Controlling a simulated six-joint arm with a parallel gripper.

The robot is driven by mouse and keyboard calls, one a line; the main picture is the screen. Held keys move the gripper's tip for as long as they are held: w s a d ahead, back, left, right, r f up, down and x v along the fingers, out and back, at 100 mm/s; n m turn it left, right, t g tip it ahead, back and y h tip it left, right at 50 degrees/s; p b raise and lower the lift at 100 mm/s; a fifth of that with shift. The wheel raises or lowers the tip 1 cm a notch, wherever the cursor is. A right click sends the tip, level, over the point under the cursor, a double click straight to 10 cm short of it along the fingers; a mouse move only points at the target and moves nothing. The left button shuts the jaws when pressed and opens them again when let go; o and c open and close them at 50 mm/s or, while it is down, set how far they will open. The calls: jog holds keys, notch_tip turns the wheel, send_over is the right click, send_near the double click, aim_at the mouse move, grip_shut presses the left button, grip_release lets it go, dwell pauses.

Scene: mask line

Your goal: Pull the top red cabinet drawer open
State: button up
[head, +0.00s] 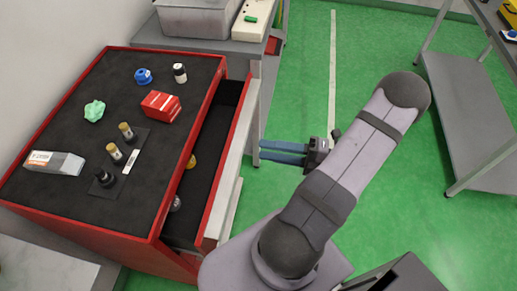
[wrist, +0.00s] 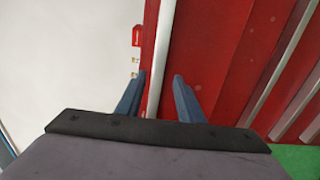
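The red cabinet (head: 90,235) stands at the left in the head view, and its top drawer (head: 215,155) is partly open. A pale grey handle strip (head: 236,150) runs along the drawer's front edge. My gripper (head: 264,152) is to the right of this front, with its blue fingers pointing left at it. In the wrist view, the fingers (wrist: 159,80) are apart, one on each side of the pale strip (wrist: 161,50). Gaps show beside the strip, so the gripper is open and not clamped on it. Exact fingertip depth is unclear.
Vials, a red box (head: 160,105), a blue item (head: 143,76) and a white carton (head: 55,162) sit on the cabinet top. A yellow item (head: 191,161) lies inside the drawer. A grey table (head: 190,42) stands behind. Green floor (head: 300,80) is clear beyond my arm.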

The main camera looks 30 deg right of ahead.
jog(key=shift+v, duration=0.85)
jog(key=s+d+r+m+t+h+p, duration=0.1)
jog(key=s+r+m+t+h+p, duration=0.2)
jog(key=m+p, duration=0.1)
jog(key=a+f+h, duration=0.1)
jog(key=a, duration=0.1)
jog(key=a+f+h+p, duration=0.1)
jog(key=f, duration=0.1)
jog(key=shift+w+a+t+h, duration=0.1)
jog(key=shift+a+t+h, duration=0.3)
jog(key=shift+w, duration=0.15)
